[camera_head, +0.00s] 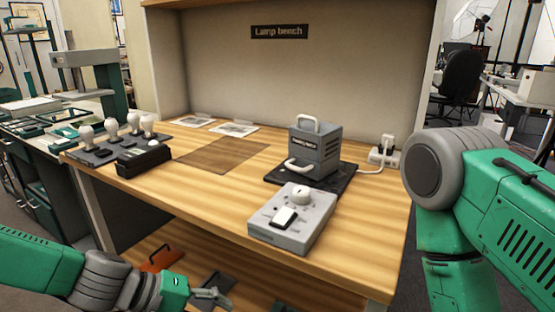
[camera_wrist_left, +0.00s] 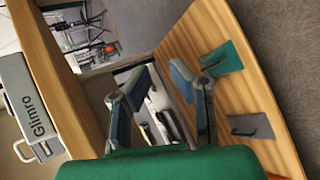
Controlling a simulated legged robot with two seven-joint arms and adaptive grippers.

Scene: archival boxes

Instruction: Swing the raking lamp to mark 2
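A grey vented box (camera_head: 315,150), which looks like the lamp, has white handles on its top and front. It stands on a black plate (camera_head: 338,182) on the lamp bench. No mark 2 can be read on the plate. In front is a grey control box (camera_head: 292,222) with a round white knob (camera_head: 300,194) and a white rocker switch (camera_head: 284,217). My left gripper (camera_head: 212,297) is below the bench top's front edge, away from the lamp; its fingers are apart and empty in the left wrist view (camera_wrist_left: 162,75). My right arm shows at right, its gripper out of frame.
On the wooden bench top (camera_head: 190,185) are a dark panel with white bulbs (camera_head: 112,138), a black box (camera_head: 143,158), a brown mat (camera_head: 225,157) and a white socket block (camera_head: 384,157). The lower shelf holds an orange item (camera_head: 162,258). The bench's front left is clear.

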